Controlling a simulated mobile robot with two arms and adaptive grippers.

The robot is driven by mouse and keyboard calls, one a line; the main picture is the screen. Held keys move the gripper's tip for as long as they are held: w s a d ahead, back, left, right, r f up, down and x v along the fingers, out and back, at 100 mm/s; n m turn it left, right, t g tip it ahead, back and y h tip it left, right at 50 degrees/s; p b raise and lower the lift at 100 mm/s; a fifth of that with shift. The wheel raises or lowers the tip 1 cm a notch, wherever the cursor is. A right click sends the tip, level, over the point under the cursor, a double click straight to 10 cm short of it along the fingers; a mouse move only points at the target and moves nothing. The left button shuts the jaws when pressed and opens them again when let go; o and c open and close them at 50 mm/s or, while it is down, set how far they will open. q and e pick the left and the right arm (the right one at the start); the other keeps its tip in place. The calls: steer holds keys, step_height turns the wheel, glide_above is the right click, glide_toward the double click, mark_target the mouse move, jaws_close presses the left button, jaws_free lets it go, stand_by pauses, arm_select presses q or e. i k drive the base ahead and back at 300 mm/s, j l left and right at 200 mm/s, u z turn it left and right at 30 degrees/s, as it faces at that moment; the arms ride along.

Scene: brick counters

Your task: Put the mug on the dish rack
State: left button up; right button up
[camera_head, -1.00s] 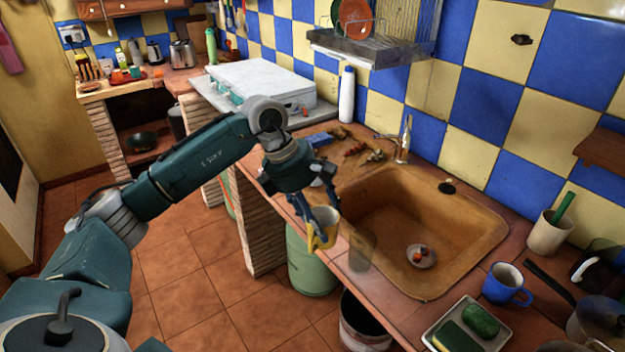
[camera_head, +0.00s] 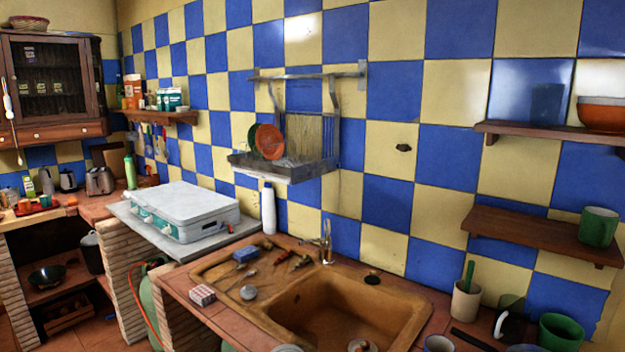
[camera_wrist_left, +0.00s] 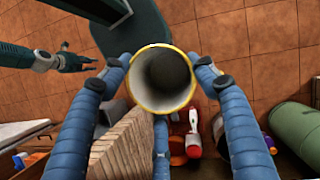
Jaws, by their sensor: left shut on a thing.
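My left gripper (camera_wrist_left: 160,62) is shut on a mug (camera_wrist_left: 162,82) with a yellow rim and pale grey inside, seen from above in the left wrist view. The mug looks empty and its opening faces the camera. My right gripper (camera_wrist_left: 78,58) shows small at the left of that view, fingers apart and empty. Neither gripper is in the head view. The dish rack (camera_head: 290,172) is a metal rack on the tiled wall, left of and above the sink. A red-brown plate and a green plate stand at its left end; its right part looks free.
Below the rack are a white bottle (camera_head: 268,208), a white case (camera_head: 190,212) and the sink (camera_head: 340,308) with a faucet (camera_head: 327,243). A green mug (camera_head: 598,226) sits on a right shelf, another (camera_head: 560,332) on the counter. A green gas cylinder (camera_wrist_left: 298,135) stands below.

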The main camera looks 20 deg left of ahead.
mark_target(297, 161)
steer(key=i+j+z, duration=0.1)
steer(key=j+z, duration=0.75)
steer(key=j, duration=0.3)
